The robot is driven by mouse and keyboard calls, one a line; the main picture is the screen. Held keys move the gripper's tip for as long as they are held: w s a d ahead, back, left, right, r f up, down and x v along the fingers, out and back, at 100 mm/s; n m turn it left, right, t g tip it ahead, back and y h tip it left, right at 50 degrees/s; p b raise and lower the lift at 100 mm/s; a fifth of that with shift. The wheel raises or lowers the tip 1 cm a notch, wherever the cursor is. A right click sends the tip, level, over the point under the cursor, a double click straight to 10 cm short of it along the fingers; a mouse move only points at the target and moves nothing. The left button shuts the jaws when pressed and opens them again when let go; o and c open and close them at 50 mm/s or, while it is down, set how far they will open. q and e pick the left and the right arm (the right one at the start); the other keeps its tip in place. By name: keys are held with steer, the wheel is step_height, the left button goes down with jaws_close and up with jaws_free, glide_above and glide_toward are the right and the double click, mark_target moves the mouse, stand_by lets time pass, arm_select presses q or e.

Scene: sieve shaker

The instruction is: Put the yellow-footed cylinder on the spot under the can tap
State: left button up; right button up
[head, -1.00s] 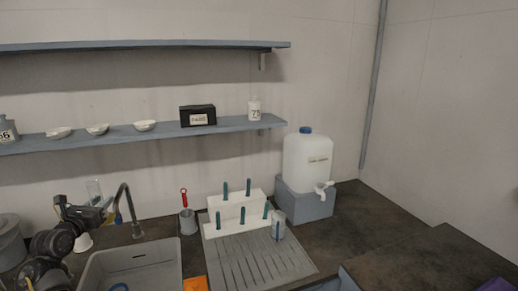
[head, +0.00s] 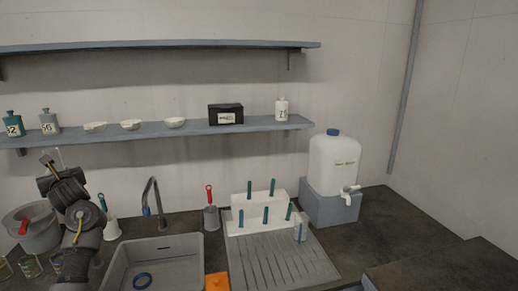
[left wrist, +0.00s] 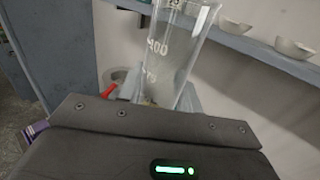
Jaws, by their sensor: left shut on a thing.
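My left gripper (head: 52,170) is raised at the left of the head view, above the counter left of the sink. It is shut on a clear graduated cylinder (left wrist: 172,48), which fills the middle of the left wrist view and shows white marks. A small yellowish bit shows low between the fingers; the foot is mostly hidden. In the head view the cylinder (head: 60,157) is only a faint clear shape. The white can (head: 333,165) stands on a grey block at the right, its white tap (head: 350,188) facing forward. No marked spot is clear beneath it. My right gripper is not in view.
A sink (head: 155,262) with a tall faucet (head: 152,200), a drainboard (head: 280,265) with a pegged white rack (head: 258,215) and a brush cup (head: 211,217) lie between gripper and can. Several glass vessels and a grey bucket (head: 35,230) are at left. A shelf (head: 150,135) runs above.

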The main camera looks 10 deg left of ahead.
arm_select(q)
steer(key=s+a+r+n+g+y, duration=0.2)
steer(key=s+a+n+g, duration=0.2)
steer(key=s+g, duration=0.15)
steer(key=w+d+f+m+t+h, duration=0.2)
steer(key=d+f+m+t, duration=0.15)
steer(key=d+f, duration=0.5)
steer(key=w+d+f+m+t+h, duration=0.2)
steer(key=d+f+t, duration=0.3)
steer(key=d, duration=0.6)
steer(key=s+d+f+m+t+h, duration=0.1)
steer(key=s+d+f+m+h, duration=0.15)
steer(key=d+f, duration=0.45)
steer(key=s+d+f+m+t+h, duration=0.2)
steer(key=d+f+h, duration=0.1)
steer(key=d, duration=0.9)
steer(key=s+d+f+m+t+h, duration=0.1)
steer(key=s+d+m+h, duration=0.1)
steer(key=s+d, duration=0.5)
steer(key=s+d+f+m+h, duration=0.1)
steer(key=s+d+f+h, duration=0.15)
steer(key=d, duration=0.85)
steer(key=s+d+r+m+h, duration=0.25)
steer(key=s+d+r, duration=0.35)
steer(key=s+d, duration=0.4)
steer(key=shift+n+t, duration=0.25)
steer(key=shift+t, duration=0.05)
steer(key=f+b, duration=0.6)
steer(key=shift+s+a, duration=0.15)
steer(key=shift+a, duration=0.25)
